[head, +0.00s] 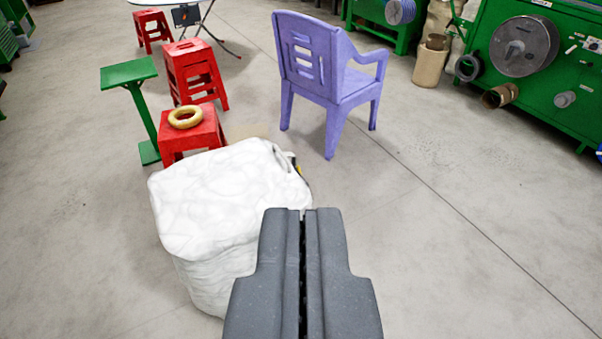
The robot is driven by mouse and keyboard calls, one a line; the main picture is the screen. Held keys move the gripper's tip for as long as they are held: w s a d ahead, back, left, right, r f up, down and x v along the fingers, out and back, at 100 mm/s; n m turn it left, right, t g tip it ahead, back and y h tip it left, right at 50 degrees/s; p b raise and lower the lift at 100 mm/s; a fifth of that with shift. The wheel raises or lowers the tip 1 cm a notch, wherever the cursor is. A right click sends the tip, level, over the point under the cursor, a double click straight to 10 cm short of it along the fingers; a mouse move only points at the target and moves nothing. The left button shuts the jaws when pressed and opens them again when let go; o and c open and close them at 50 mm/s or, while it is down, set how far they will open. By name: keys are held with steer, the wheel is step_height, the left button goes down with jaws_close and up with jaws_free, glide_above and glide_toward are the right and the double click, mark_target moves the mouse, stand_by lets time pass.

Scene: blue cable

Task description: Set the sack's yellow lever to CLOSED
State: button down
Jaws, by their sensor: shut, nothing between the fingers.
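A large white sack (220,195) stands on the floor just left of centre, its top crumpled and closed over. A small dark fitting with a bit of yellow (297,166) shows at the sack's far right edge. It is mostly hidden behind the sack, so I cannot tell the lever's position. My gripper (307,212) is in the lower middle with its two grey fingers together and nothing between them. In the picture it overlaps the sack's right side. I cannot tell whether it touches the sack.
A red stool (190,138) with a yellow ring (186,117) stands close behind the sack. More red stools, a green stand (130,75) and a purple chair (325,70) are farther back. Green machinery (560,60) lines the upper right. The floor at right is clear.

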step_height(320, 180, up, 16)
steer(key=p, duration=1.5)
steer(key=shift+p, duration=0.4)
steer(key=shift+w, duration=0.1)
